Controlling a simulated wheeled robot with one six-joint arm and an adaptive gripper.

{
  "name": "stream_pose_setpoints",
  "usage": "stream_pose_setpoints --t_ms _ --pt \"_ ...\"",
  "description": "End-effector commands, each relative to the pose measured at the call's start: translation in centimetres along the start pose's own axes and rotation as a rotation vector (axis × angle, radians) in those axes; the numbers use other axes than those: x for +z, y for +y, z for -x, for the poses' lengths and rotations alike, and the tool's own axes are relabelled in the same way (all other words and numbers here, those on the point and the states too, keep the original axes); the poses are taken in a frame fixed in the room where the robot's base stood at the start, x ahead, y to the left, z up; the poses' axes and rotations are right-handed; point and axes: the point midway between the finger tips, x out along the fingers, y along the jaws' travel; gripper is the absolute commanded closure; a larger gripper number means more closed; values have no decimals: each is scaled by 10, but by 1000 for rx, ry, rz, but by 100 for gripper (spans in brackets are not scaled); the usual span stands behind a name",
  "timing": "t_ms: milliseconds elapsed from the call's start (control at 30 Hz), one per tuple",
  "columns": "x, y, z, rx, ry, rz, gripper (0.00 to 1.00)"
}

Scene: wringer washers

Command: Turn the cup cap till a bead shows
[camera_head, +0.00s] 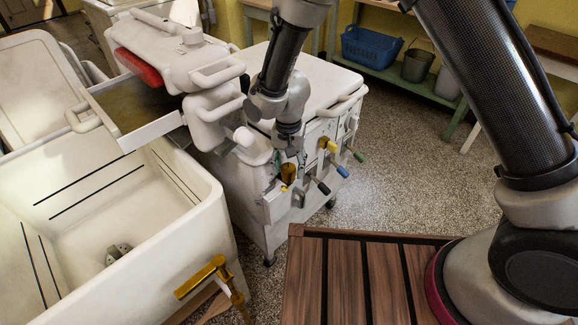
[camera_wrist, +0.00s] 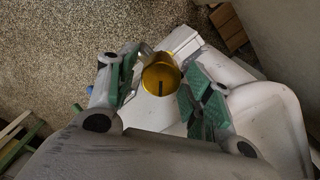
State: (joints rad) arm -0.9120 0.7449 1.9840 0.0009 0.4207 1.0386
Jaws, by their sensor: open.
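My gripper (camera_head: 288,157) points down. In the wrist view its green-padded fingers (camera_wrist: 162,86) are spread on either side of the cap, with a visible gap at the left. I cannot tell whether the right finger touches it. No bead can be made out at this size.
Levers with yellow, blue (camera_head: 342,171), black and green knobs stick out to the right of the cap. The wringer head (camera_head: 205,75) is left of my arm. A white tub (camera_head: 120,210) with a brass tap (camera_head: 203,275) stands at front left. Speckled floor (camera_head: 420,150) is clear at right.

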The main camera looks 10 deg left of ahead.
Motion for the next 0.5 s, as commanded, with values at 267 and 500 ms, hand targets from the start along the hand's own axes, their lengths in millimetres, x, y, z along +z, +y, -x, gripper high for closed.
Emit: stream_pose_setpoints --t_ms 267,500 --pt "-3 -4 49 -15 10 -1 39" --pt "-2 -1 71 -7 4 -2 39"
